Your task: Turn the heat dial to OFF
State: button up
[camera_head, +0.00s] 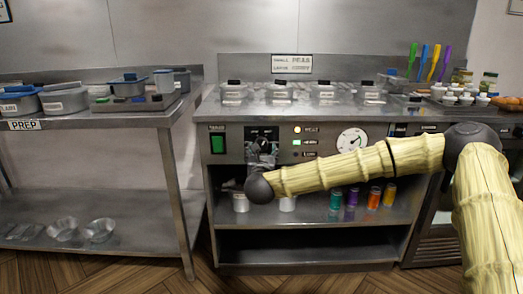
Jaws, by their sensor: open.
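The heat dial (262,137) is on a small black panel at the left of the steel range front. Its upper part shows; its markings are too small to read, so I cannot tell its setting. My gripper (262,150) is just below and in front of the dial, at the end of my arm that comes in from the right. It is open, with its fingers up close to the dial. I cannot tell whether they touch it, and they hide its lower part.
A green switch (217,143) sits left of the dial. Several coloured jars (352,198) stand on the shelf below. A prep table (95,120) is at left.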

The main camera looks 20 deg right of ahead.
aim_at(261, 146)
jog(key=shift+x, duration=2.1)
jog(key=c, duration=1)
